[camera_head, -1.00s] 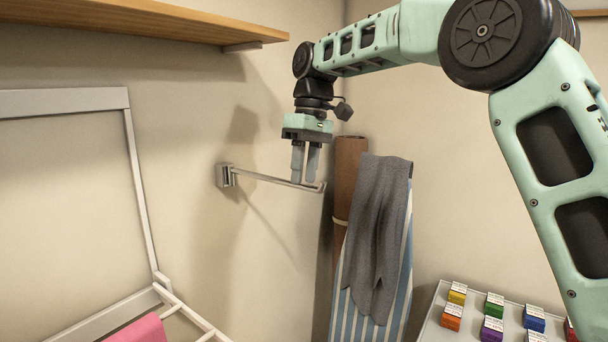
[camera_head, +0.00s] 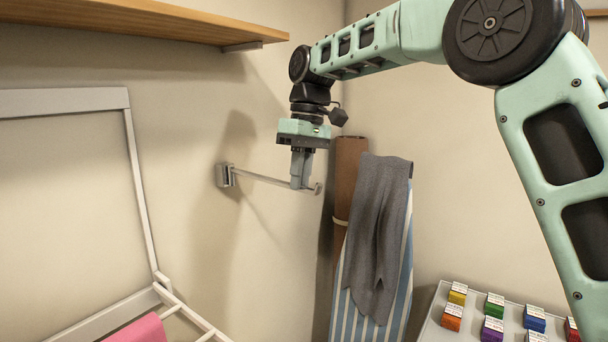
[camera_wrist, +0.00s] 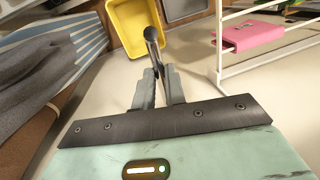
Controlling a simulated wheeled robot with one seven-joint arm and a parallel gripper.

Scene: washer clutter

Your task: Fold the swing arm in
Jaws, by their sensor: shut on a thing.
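The swing arm (camera_head: 262,179) is a thin metal rod that sticks out from a small square bracket (camera_head: 224,175) on the left wall. It ends in a small round knob (camera_head: 318,188). My gripper (camera_head: 301,185) points down and is shut on the rod close to its knob end. In the wrist view, the rod's end (camera_wrist: 151,34) shows beyond my gripper's fingers (camera_wrist: 158,86). The fingers hide a short piece of the rod.
A brown roll (camera_head: 347,185) and a striped ironing board with a grey cloth (camera_head: 380,220) stand just right of the knob. A wooden shelf (camera_head: 140,22) is above. A white rack (camera_head: 140,190) is at left. A tray (camera_head: 432,325) holds several coloured boxes.

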